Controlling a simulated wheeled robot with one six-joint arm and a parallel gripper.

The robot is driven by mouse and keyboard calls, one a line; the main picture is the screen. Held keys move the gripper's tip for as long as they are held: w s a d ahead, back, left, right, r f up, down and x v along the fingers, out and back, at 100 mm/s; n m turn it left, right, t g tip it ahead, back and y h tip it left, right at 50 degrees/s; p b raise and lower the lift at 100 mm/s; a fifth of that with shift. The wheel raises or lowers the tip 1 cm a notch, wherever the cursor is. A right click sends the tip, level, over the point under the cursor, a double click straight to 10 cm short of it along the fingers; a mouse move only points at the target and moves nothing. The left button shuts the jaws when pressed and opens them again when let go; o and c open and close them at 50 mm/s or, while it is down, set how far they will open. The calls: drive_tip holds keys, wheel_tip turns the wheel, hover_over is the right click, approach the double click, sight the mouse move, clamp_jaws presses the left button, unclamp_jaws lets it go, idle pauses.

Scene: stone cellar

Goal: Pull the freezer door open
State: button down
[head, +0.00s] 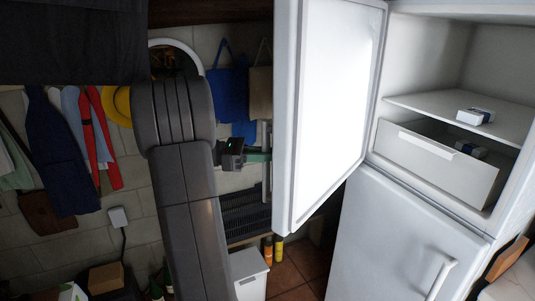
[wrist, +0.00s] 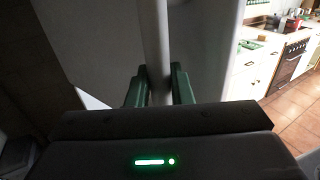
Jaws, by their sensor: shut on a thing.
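The freezer door (head: 325,110) is the white upper door of the fridge-freezer in the head view, and it stands wide open. Its inner face is bright, and its outer face is turned toward my arm at the left. My gripper (head: 262,156) is beside the outer face. In the wrist view my gripper (wrist: 159,88) has its green fingers on both sides of the pale upright freezer door handle (wrist: 155,45) and is shut on it. The freezer compartment (head: 432,45) shows a shelf and a pulled-out drawer (head: 440,165).
The closed lower door (head: 400,235) has its own handle (head: 441,279). A small box (head: 475,116) lies on the shelf. Clothes and bags hang on the wall at left. A white bin (head: 248,272) stands below my gripper. Tiled floor (head: 302,262) shows beyond it.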

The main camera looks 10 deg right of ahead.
drive_tip(key=shift+r, duration=0.1)
drive_tip(key=c, duration=1.4)
unclamp_jaws()
drive_tip(key=shift+d, duration=0.15)
drive_tip(key=shift+c, duration=0.2)
drive_tip(key=shift+o, duration=0.5)
drive_tip(key=shift+d, duration=0.15)
drive_tip(key=shift+a, duration=0.2)
drive_tip(key=v, duration=0.7)
drive_tip(key=shift+a+b, duration=0.15)
drive_tip(key=shift+b, duration=0.3)
